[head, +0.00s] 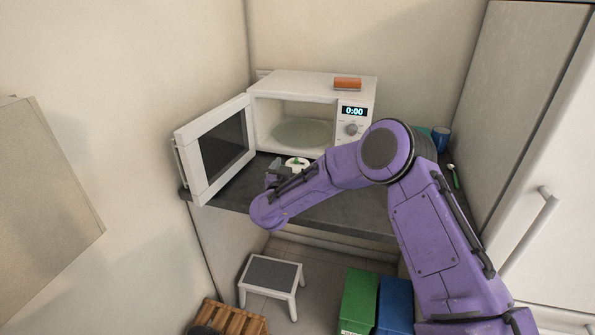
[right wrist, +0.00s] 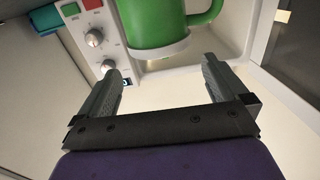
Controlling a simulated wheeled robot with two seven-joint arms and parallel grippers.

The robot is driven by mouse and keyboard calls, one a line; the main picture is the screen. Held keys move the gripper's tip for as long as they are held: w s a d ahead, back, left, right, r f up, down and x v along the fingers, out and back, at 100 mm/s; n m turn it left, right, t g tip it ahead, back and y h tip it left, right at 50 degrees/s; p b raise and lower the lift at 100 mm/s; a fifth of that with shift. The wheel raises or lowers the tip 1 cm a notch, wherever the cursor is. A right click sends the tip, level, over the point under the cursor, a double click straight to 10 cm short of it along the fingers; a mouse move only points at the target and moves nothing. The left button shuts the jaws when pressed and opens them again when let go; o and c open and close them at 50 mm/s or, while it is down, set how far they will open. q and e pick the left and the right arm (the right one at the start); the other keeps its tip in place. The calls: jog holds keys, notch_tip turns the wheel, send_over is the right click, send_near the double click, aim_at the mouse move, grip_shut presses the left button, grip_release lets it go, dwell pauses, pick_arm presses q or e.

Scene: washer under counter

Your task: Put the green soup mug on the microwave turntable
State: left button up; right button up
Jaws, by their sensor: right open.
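The green mug (right wrist: 155,22) shows large at the top of the right wrist view, with a pale rim band and a green handle. In the head view a small pale round shape with green on it (head: 298,162), apparently this mug, sits before the microwave opening, partly hidden by my gripper. My right gripper (right wrist: 161,82) is open, its fingertips just short of the mug, with nothing between them; it also shows in the head view (head: 275,173). The microwave (head: 312,84) stands with its door (head: 222,145) open to the left. Its turntable (head: 300,132) looks empty.
An orange block (head: 347,84) lies on top of the microwave. A blue cup (head: 440,138) and a green-handled utensil (head: 454,176) are on the counter (head: 340,216) at right. A stool (head: 272,273), a green bin (head: 358,298) and a blue bin (head: 396,305) stand below.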

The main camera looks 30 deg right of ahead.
aim_at(297, 161)
jog(key=x, duration=0.1)
jog(key=p+x, duration=0.1)
jog(key=x, duration=0.1)
jog(key=f+p+x, duration=0.1)
jog(key=x, duration=0.1)
jog(key=shift+w, duration=0.35)
jog(key=shift+d, duration=0.1)
jog(key=shift+s+r, duration=0.1)
jog(key=shift+s, duration=0.1)
jog(key=shift+c, duration=1.2)
jog(key=c, duration=1.5)
jog(key=shift+r, duration=0.15)
